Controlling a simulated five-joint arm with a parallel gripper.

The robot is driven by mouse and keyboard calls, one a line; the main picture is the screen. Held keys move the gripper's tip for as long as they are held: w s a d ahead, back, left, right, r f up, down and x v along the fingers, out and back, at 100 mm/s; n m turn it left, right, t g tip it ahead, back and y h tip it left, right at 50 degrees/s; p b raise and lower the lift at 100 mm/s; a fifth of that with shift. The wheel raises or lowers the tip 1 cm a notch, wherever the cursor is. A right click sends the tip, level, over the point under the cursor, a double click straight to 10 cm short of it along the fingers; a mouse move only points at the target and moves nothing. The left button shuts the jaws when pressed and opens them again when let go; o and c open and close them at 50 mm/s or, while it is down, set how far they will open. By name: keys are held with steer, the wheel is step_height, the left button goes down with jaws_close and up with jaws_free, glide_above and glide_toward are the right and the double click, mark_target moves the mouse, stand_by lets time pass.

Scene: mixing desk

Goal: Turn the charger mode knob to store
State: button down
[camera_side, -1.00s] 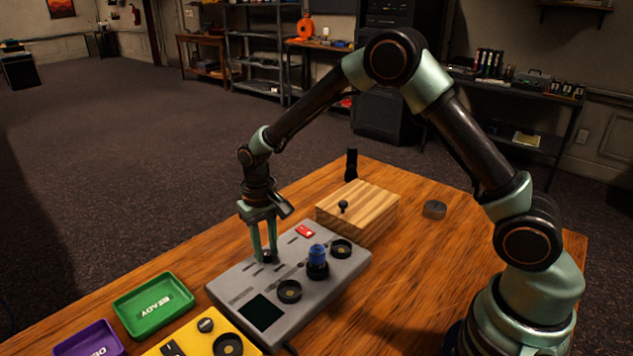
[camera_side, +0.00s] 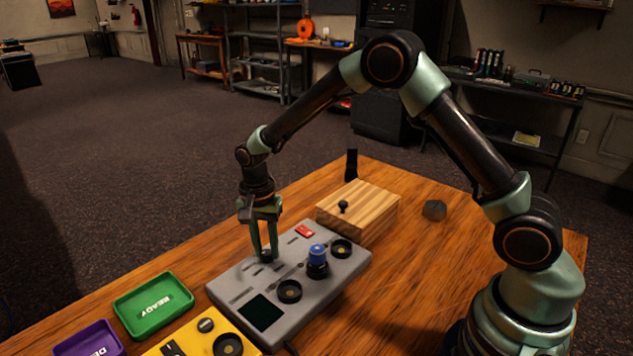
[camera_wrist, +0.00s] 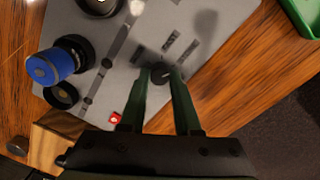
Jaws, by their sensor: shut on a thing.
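The grey charger (camera_side: 235,290) lies flat on the wooden desk. Its mode knob (camera_wrist: 160,71) is small, dark and round, among several dark label marks whose words are too small to read. My gripper (camera_side: 265,256) points straight down over the charger's far side. Its two green fingers are shut on the knob, one on each side, as the wrist view (camera_wrist: 160,77) also shows. The fingers partly hide the knob, and I cannot read which mark it points to.
A blue cell (camera_side: 317,254) stands upright in a round holder on the charger, near empty round sockets (camera_side: 289,291). A wooden box (camera_side: 357,207) stands behind. A green tray (camera_side: 153,299), purple tray (camera_side: 88,341) and yellow device (camera_side: 190,340) lie at the front left.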

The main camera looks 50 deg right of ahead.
mark_target(264, 251)
steer(key=shift+f+m, duration=0.1)
steer(key=shift+m, duration=0.5)
steer(key=c, duration=0.6)
jaws_free()
steer(key=shift+w+a+r, duration=0.1)
steer(key=shift+w+r, duration=0.05)
steer(key=shift+r, duration=2.9)
steer(key=shift+w+r, duration=0.1)
steer(key=shift+r, duration=2.95)
